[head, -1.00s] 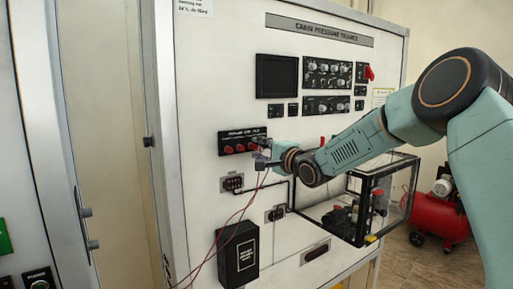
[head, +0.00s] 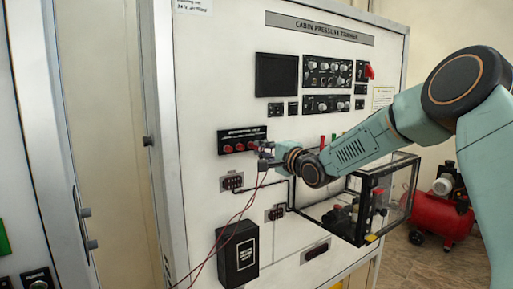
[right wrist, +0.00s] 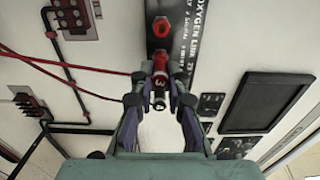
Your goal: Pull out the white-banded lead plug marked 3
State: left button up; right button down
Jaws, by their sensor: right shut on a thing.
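My right gripper (head: 264,158) is at the lower right end of the black socket strip (head: 242,140) in the head view. In the right wrist view, the gripper (right wrist: 160,98) is shut on the lead plug marked 3 (right wrist: 158,83). The plug has a red body with the number, a pale band and a dark end. A red socket (right wrist: 162,27) shows on the strip beyond the plug. I cannot tell whether the plug's tip is still in a socket. My left gripper is not in view.
Small connector blocks (head: 231,182) sit below the strip. A clear-walled case (head: 388,195) juts out to the right below my arm.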

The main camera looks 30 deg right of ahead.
aim_at(263, 150)
jog(key=shift+s, duration=1)
jog(key=shift+s+d+p, duration=0.15)
jog(key=shift+s+p, duration=0.5)
jog(key=shift+s, duration=0.45)
jog(key=shift+s+f, duration=0.1)
